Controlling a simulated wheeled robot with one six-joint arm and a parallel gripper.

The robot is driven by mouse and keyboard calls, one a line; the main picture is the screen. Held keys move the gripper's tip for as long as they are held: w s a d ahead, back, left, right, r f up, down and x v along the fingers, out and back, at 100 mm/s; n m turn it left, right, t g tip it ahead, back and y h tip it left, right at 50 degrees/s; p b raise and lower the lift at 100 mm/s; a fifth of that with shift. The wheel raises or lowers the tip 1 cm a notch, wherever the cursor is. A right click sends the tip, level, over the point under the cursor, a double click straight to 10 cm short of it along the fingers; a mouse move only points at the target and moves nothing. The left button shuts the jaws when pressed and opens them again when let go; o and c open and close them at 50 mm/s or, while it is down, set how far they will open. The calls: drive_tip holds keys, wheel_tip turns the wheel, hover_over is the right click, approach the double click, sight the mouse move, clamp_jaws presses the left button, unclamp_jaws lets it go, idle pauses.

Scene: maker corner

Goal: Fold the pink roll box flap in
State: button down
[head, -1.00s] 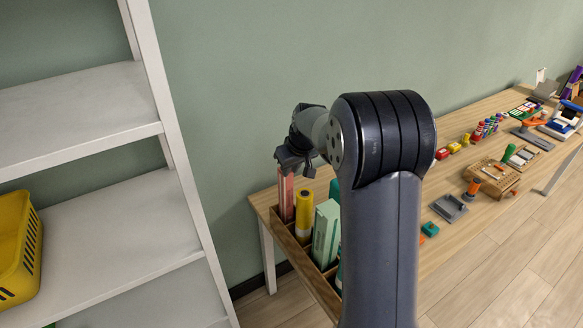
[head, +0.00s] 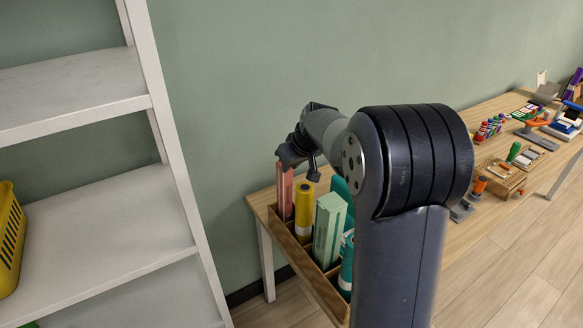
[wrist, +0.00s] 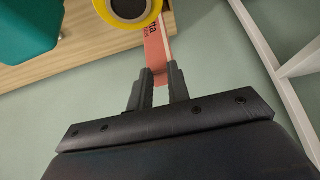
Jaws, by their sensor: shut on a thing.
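The pink roll box (head: 285,192) stands upright at the far left end of the organizer. My gripper (head: 290,163) is at its top. In the wrist view, the two fingers of my gripper (wrist: 161,72) sit on either side of the pink box's end (wrist: 158,48), shut on it. I cannot make out the flap apart from the rest of the box, as the fingers and hand cover its top.
A yellow roll (head: 304,210), a green box (head: 328,230) and teal rolls (head: 346,262) stand beside it in the wooden organizer (head: 331,300). White shelves (head: 100,220) stand on the left. The table (head: 480,215) holds several tools further right.

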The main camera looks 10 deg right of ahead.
drive_tip(key=c, duration=1.3)
unclamp_jaws()
drive_tip(key=shift+r, duration=0.1)
drive_tip(key=b+v, duration=0.1)
drive_tip(key=v, duration=0.9)
drive_tip(key=shift+s+r, duration=0.2)
drive_tip(key=shift+r, duration=0.05)
drive_tip(key=p+x, duration=0.3)
drive_tip(key=x, duration=0.7)
drive_tip(key=shift+w+f, duration=0.1)
drive_tip(key=shift+w, duration=0.15)
